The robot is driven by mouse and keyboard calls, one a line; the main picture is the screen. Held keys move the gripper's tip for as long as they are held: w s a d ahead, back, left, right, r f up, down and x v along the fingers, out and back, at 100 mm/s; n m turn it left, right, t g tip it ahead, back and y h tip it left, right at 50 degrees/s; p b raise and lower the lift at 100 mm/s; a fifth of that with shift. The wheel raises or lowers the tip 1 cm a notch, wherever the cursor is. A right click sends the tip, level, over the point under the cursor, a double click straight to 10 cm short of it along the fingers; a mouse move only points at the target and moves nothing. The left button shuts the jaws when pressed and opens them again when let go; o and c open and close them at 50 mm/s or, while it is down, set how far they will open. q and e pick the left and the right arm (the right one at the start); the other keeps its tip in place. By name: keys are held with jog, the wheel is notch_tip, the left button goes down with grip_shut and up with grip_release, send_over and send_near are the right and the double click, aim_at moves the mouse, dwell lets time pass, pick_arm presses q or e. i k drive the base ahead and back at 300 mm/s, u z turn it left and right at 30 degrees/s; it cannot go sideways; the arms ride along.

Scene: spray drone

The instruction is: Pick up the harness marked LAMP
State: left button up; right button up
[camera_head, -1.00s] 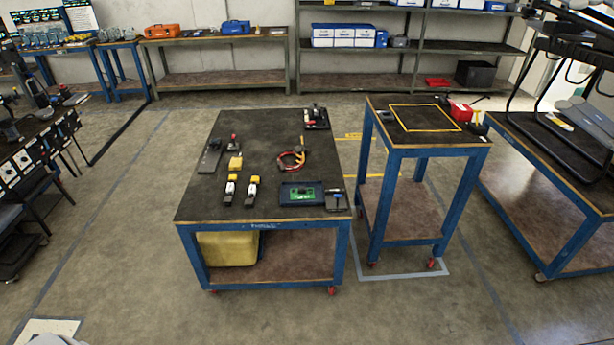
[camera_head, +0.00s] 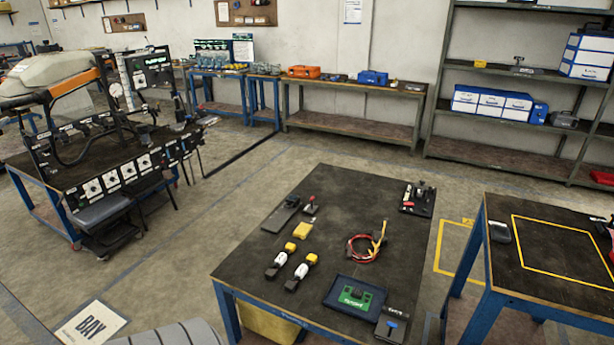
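A coiled red cable with a yellow-orange part (camera_head: 366,248) lies on the dark top of the blue-legged table (camera_head: 330,215), right of its middle. It looks like a harness, but I can read no LAMP marking on it. No other cable coil shows on this table. Neither of my grippers is in view, and nothing is seen touching the coil.
A yellow-outlined table (camera_head: 560,245) stands right. A drone rig (camera_head: 90,130) stands left. Floor is open between.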

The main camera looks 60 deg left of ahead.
aim_at(290, 287)
jog(key=u, duration=0.75)
jog(key=i, duration=1.25)
jog(key=u, duration=0.85)
